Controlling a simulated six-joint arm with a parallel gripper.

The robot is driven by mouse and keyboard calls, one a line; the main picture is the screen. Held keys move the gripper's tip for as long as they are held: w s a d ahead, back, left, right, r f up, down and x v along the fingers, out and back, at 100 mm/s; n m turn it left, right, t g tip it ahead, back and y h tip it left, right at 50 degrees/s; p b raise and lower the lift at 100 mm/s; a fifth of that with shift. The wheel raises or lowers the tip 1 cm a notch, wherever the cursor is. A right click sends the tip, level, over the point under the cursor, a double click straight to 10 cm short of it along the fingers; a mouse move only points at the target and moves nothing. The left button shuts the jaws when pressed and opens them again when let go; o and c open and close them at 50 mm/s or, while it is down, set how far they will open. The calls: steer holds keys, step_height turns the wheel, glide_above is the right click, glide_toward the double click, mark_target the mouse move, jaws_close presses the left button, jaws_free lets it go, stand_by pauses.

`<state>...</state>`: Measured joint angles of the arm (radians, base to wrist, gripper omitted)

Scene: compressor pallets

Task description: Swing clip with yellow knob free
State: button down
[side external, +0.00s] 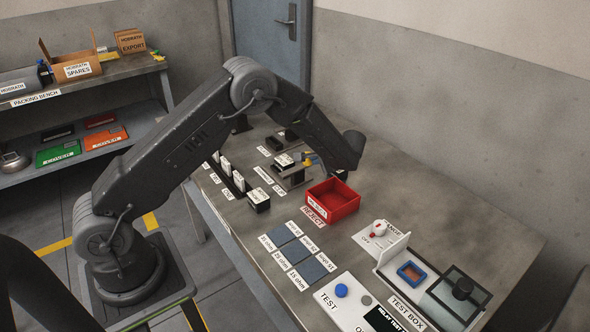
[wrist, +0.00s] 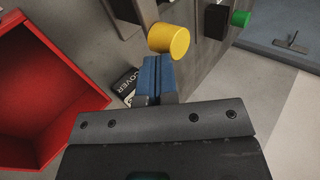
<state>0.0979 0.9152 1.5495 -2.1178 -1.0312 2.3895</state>
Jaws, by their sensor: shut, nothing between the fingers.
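The yellow knob (wrist: 169,40) sticks out from a grey metal part (wrist: 203,45) in the wrist view. In the side view the yellow knob (side external: 307,158) is a small spot beside my wrist, and the clip it belongs to is mostly hidden. My gripper (wrist: 157,62) has its blue fingers shut together with nothing between them. The fingertips are right below the knob in the wrist picture; I cannot tell if they touch it.
A red reject bin (side external: 332,200) stands close by and fills the left of the wrist view (wrist: 75,80). A green knob (wrist: 240,19) is further right. The test box (side external: 405,300) stands at the table's front right.

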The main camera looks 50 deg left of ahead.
steer(key=shift+w+a, duration=0.1)
steer(key=shift+a, duration=0.05)
stand_by(0.4)
steer(key=d, duration=0.4)
steer(key=shift+w+d, duration=0.35)
steer(key=shift+d, duration=0.05)
steer(key=w+v, duration=0.1)
steer(key=v, duration=0.8)
steer(key=shift+w+r, duration=0.2)
steer(key=shift+r, duration=0.2)
